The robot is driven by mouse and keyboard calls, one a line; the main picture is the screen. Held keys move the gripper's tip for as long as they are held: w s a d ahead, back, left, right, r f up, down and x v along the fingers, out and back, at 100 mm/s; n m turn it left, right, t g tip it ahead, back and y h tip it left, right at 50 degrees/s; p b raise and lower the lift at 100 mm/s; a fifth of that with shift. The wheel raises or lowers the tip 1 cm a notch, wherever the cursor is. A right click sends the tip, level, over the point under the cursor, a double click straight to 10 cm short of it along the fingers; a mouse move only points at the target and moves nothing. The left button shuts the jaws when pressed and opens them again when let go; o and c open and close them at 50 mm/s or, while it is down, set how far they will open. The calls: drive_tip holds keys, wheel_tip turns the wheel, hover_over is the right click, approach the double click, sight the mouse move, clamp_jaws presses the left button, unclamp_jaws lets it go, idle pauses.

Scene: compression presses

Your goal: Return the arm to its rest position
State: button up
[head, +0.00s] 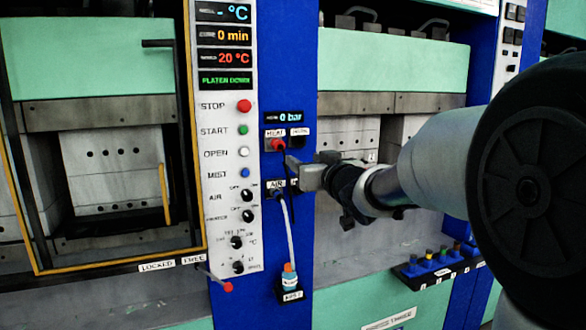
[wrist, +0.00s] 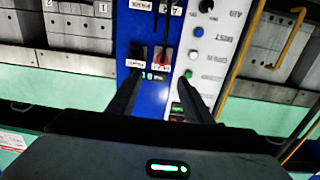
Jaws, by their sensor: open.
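My gripper (head: 300,172) is in front of the blue column of the press in the head view, at the right of the white control panel (head: 228,130). In the wrist view its two dark fingers (wrist: 160,85) are spread apart with nothing between them. The red HEAT plug (head: 279,144) sits in its socket just beyond the fingertips; it also shows in the wrist view (wrist: 165,57). Whether a fingertip touches anything I cannot tell. My arm reaches in from the right and hides part of the right-hand press.
A yellow-edged door (head: 188,120) frames the left press. A red-tipped lever (head: 228,287) sticks out below the panel. A rack of coloured plugs (head: 440,262) is at lower right.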

drive_tip(key=s+d+f+m+g+h+p, duration=0.2)
drive_tip(key=s+d+g+h, duration=0.15)
drive_tip(key=s, duration=0.55)
drive_tip(key=s+d+f+m+g+h+p, duration=0.1)
drive_tip(key=s+d+g+h, duration=0.2)
drive_tip(key=s, duration=0.6)
drive_tip(key=s+f+g+p, duration=0.1)
drive_tip(key=s+f, duration=0.3)
drive_tip(key=s, duration=0.6)
drive_tip(key=s+f+g+y+p, duration=0.1)
drive_tip(key=s+f+g, duration=0.3)
drive_tip(key=s, duration=0.6)
drive_tip(key=shift+s+a+f, duration=0.2)
drive_tip(key=shift+a+f, duration=0.2)
drive_tip(key=shift+f, duration=0.3)
drive_tip(key=shift+y, duration=0.25)
drive_tip(key=shift+c, duration=0.3)
